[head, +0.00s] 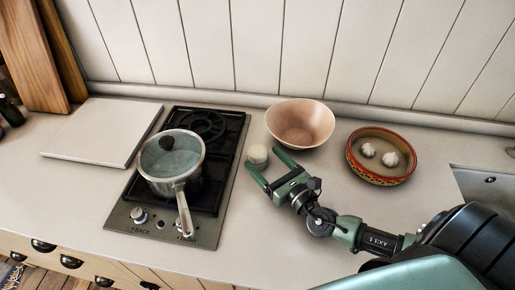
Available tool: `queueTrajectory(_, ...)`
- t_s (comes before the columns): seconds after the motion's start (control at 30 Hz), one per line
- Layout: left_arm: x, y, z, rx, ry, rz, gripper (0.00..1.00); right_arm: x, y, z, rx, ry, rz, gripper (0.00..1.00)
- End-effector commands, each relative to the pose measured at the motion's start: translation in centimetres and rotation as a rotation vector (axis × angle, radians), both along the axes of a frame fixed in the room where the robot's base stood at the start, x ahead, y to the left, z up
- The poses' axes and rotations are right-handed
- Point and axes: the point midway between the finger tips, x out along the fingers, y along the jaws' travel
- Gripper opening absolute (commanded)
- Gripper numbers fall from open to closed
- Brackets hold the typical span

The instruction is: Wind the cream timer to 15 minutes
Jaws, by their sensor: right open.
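The cream timer (257,155) is a small, round, pale thing on the counter, just right of the hob. Its dial marks are too small to read. My right gripper (268,168) comes in from the lower right and is open. Its two green fingers point at the timer, one tip to the right of it and one below left. I cannot tell whether either finger touches the timer. My left gripper is not in view.
A lidded pan (172,157) stands on the hob (208,203), handle toward the front. A pink bowl (300,122) is close behind my right gripper. A patterned dish (382,176) with garlic bulbs stands right. A white board (100,132) lies left; the front counter is clear.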

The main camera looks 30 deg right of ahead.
Motion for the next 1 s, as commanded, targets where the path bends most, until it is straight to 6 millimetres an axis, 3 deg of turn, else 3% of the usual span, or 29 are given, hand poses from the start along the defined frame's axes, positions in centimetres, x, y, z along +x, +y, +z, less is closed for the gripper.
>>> queueTrajectory(0.1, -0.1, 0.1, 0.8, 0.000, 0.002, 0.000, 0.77, 2.0, 0.3, 0.4, 0.000, -0.002, 0.000, 0.77)
queueTrajectory(0.27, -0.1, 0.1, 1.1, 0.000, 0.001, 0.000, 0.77, 3.7, 0.5, 0.2, 0.000, 0.000, 0.000, 0.77)
queueTrajectory(0.6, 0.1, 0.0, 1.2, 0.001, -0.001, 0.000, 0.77, 4.2, 0.6, 0.0, 0.000, 0.001, 0.001, 0.77)
queueTrajectory(0.67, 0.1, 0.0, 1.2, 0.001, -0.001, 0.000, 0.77, 4.2, 0.6, 0.0, 0.000, 0.001, 0.001, 0.66)
queueTrajectory(0.83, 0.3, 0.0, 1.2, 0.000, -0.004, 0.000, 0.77, 4.1, 0.6, 0.0, 0.000, 0.001, 0.001, 0.19)
queueTrajectory(0.87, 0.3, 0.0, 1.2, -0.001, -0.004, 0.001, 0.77, 4.1, 0.6, 0.0, 0.000, 0.001, 0.001, 0.15)
queueTrajectory(1.0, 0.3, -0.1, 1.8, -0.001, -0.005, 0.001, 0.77, 4.2, 0.6, 0.2, 0.003, 0.000, -0.020, 0.15)
